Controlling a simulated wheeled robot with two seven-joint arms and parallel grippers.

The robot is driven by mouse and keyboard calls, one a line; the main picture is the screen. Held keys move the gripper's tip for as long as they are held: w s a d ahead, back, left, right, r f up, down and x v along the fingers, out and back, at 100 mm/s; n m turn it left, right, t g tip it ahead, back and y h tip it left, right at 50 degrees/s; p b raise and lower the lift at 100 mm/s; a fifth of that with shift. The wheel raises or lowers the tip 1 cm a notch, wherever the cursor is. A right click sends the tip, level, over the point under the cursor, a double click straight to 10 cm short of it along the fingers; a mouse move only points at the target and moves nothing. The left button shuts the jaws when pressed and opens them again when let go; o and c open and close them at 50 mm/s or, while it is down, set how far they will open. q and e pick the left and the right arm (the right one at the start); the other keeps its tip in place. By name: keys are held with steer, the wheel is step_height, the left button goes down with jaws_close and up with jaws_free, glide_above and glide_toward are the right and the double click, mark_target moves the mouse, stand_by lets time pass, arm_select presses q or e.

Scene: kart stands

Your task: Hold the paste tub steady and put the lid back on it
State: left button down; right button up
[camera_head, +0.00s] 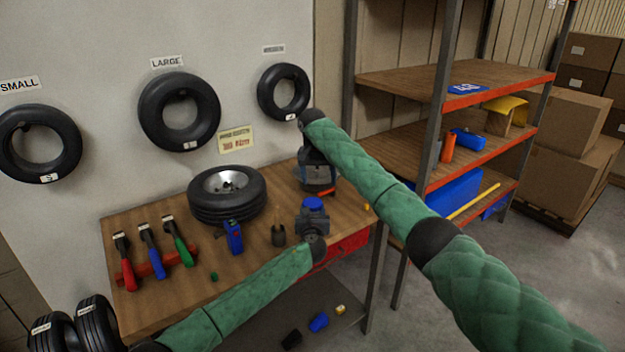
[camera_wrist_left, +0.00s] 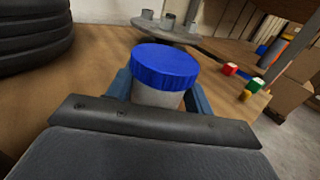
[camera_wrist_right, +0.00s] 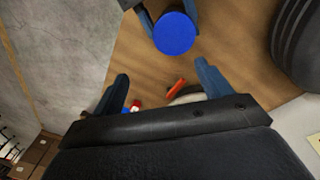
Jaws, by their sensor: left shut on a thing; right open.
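The paste tub is a pale cup that shows below its lid in the left wrist view (camera_wrist_left: 157,97). The blue ribbed lid (camera_wrist_left: 165,66) sits on top of the tub and looks level; how tightly it is seated cannot be told. The lid also shows in the head view (camera_head: 313,203) and from above in the right wrist view (camera_wrist_right: 174,33). My left gripper (camera_head: 313,218) is shut around the tub's sides, below the lid. My right gripper (camera_wrist_right: 162,85) is open and empty, above the bench behind the tub, with the lid beyond its fingertips.
A grey round metal stand (camera_wrist_left: 185,27) is behind the tub. A shelf rack (camera_head: 460,85) stands right.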

mark_target(312, 202)
steer(key=n, duration=0.3)
steer(key=a+n, duration=0.1)
steer(key=shift+s+a+n+y, duration=0.1)
steer(key=shift+s+n+y, duration=0.2)
steer(key=shift+s, duration=0.05)
steer(key=n, duration=0.2)
steer(key=shift+s+a+n+g, duration=0.15)
steer(key=shift+a+n+g, duration=0.1)
steer(key=shift+n+g, duration=0.05)
steer(key=n, duration=0.2)
steer(key=shift+a+n+y, duration=0.15)
steer(key=shift+n+y, duration=0.15)
steer(key=shift+n, duration=0.1)
steer(key=n, duration=0.4)
steer(key=shift+f, duration=0.1)
steer(key=shift+f, duration=3.95)
